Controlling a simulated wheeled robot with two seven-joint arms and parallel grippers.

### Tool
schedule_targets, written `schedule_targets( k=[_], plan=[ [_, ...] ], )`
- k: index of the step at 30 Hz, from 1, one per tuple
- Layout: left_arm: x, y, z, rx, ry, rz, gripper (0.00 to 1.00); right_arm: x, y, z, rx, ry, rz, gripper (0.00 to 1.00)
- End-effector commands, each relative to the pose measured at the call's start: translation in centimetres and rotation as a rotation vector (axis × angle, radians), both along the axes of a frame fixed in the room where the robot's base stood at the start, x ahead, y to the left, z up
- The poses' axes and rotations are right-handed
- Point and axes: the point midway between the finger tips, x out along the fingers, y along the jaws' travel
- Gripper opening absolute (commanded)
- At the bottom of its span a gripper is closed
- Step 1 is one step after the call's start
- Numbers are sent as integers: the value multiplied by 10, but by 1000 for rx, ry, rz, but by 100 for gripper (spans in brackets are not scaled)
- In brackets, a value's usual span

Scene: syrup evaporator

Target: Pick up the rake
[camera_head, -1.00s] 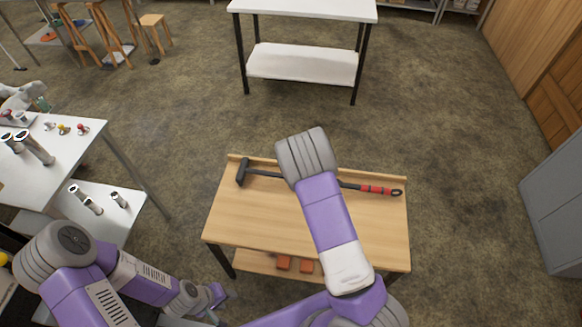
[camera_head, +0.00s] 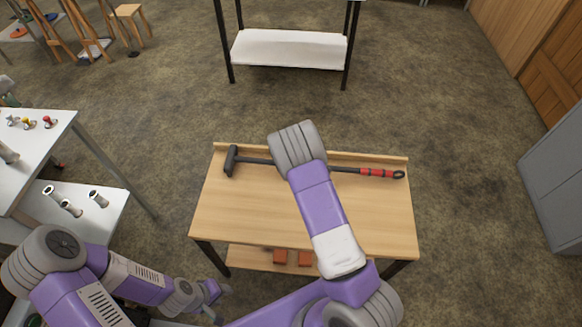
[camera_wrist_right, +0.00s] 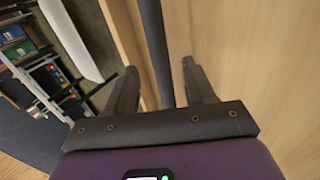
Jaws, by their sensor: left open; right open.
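The rake (camera_head: 258,161) lies along the back of a small wooden table, with a dark head at its left end and a red and black grip at its right end. My right forearm and wrist cover the middle of its shaft in the head view. In the right wrist view the dark shaft (camera_wrist_right: 157,50) runs between the two fingers of my right gripper (camera_wrist_right: 159,70), which is open with a gap on each side. My left gripper (camera_head: 213,298) is open and low at the lower left, away from the rake.
The wooden table (camera_head: 235,212) has a raised back ledge and a lower shelf with reddish blocks (camera_head: 280,256). A white table (camera_head: 95,160) with metal pieces stands at left. A white-shelved table (camera_head: 290,49) stands behind, a grey cabinet (camera_head: 555,180) at right. Open floor lies between.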

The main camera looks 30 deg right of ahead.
Motion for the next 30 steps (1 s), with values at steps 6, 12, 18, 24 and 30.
schedule_targets(
  k=[6,12,18,24,30],
  plan=[
    [0,0,-13,0,0,0,43,13,-11,-28,0,-1,-2,54],
    [0,0,-13,0,0,0,43,15,-12,-30,-1,-1,0,54],
    [0,0,-13,0,0,0,43,15,-12,-30,-1,-1,0,38],
    [0,0,-13,0,0,0,43,15,-12,-30,-1,-1,0,8],
    [0,0,-13,0,0,0,43,15,-12,-30,0,-1,-1,0]
  ],
)
